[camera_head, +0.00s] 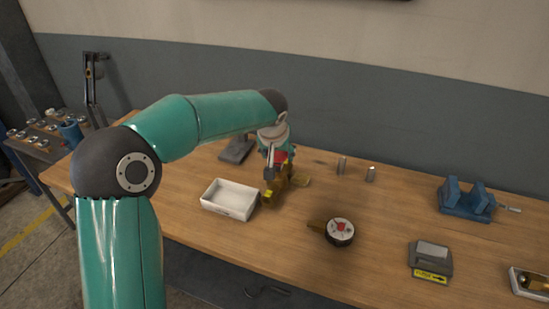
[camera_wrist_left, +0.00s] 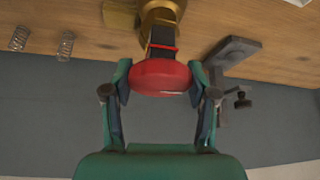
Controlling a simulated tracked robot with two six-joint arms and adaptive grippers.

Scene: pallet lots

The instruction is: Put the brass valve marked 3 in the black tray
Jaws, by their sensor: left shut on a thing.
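My left gripper (camera_head: 272,168) is shut on a brass valve (camera_head: 272,195), over the table just right of the white tray. In the left wrist view the gripper (camera_wrist_left: 161,88) has its fingers on either side of the valve's red handwheel (camera_wrist_left: 160,77), with the brass body (camera_wrist_left: 160,14) beyond it. No number can be read on the valve. I cannot tell whether its body touches the tabletop. I see no tray that is clearly black. My right gripper is not in view.
A white tray (camera_head: 230,198) stands left of the valve. A round gauge-like thing (camera_head: 340,231), a grey box with a yellow label (camera_head: 430,260) and a blue vise (camera_head: 467,199) stand to the right. Two springs (camera_wrist_left: 64,45) stand behind. A tray (camera_head: 531,296) with a brass piece is at the right edge.

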